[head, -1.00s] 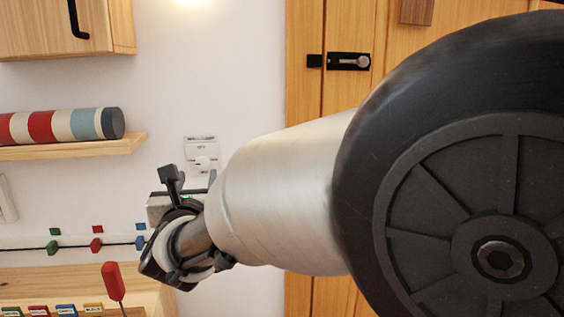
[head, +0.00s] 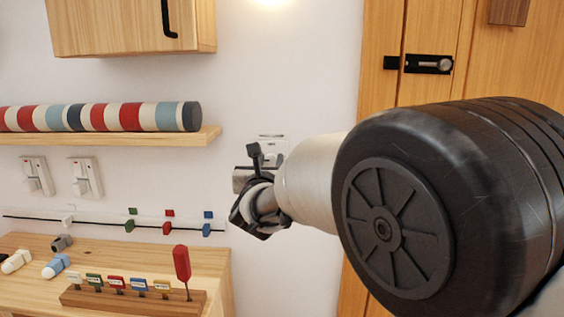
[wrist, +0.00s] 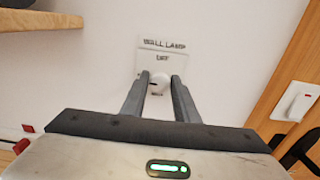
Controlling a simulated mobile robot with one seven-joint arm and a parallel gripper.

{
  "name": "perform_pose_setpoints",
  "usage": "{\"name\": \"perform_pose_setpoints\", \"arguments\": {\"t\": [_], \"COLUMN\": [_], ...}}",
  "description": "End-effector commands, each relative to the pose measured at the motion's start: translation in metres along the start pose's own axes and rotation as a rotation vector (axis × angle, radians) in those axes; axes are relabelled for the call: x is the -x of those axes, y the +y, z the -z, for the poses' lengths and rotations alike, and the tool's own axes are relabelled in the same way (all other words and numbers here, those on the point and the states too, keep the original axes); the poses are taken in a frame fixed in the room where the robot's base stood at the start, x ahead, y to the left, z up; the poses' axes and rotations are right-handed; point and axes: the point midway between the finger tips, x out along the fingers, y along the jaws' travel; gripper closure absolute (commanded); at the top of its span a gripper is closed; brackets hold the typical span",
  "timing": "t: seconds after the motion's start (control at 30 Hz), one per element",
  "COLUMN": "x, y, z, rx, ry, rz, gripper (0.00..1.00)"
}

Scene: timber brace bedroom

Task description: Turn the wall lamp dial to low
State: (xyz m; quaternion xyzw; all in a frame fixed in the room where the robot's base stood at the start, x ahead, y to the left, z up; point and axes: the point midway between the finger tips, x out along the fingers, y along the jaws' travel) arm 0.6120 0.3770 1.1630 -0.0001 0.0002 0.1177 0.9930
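The wall lamp dial (wrist: 159,82) is a round white knob on a white wall plate (wrist: 149,47) labelled "WALL LAMP", with a smaller word above the knob that looks like "OFF". My gripper (wrist: 160,78) is open, its two grey fingers apart on either side of the knob in the wrist view. I cannot tell whether the fingers touch it. In the head view, the top of the plate (head: 271,138) shows above my arm, and my arm and gripper hide most of the rest.
A shelf (head: 110,137) with a striped roll is at left. Below are a rail with coloured sliders and a desk (head: 205,262) holding a labelled block with a red-handled tool. Two switches (head: 85,177) are under the shelf.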

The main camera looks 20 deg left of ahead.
Motion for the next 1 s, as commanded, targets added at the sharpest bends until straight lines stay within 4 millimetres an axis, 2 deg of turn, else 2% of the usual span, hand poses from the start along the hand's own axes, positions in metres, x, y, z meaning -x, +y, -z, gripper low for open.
{"name": "perform_pose_setpoints", "arguments": {"t": [0.03, 0.1, 0.13, 0.37, 0.57, 1.0], "x": [0.0001, 0.0002, 0.0002, 0.0002, 0.0004, 0.0004], "y": [0.0000, 0.0000, 0.0000, -0.0002, 0.0003, 0.0013], "z": [-0.0001, -0.0001, -0.0001, 0.0005, 0.0011, 0.0011], "rx": [0.000, 0.000, 0.000, 0.018, 0.099, 0.476], "ry": [0.000, 0.000, 0.000, -0.001, -0.003, -0.002], "rz": [0.000, 0.000, 0.000, 0.000, 0.000, 0.001], "gripper": [0.81, 0.93, 0.96, 0.96, 0.96, 0.96]}}
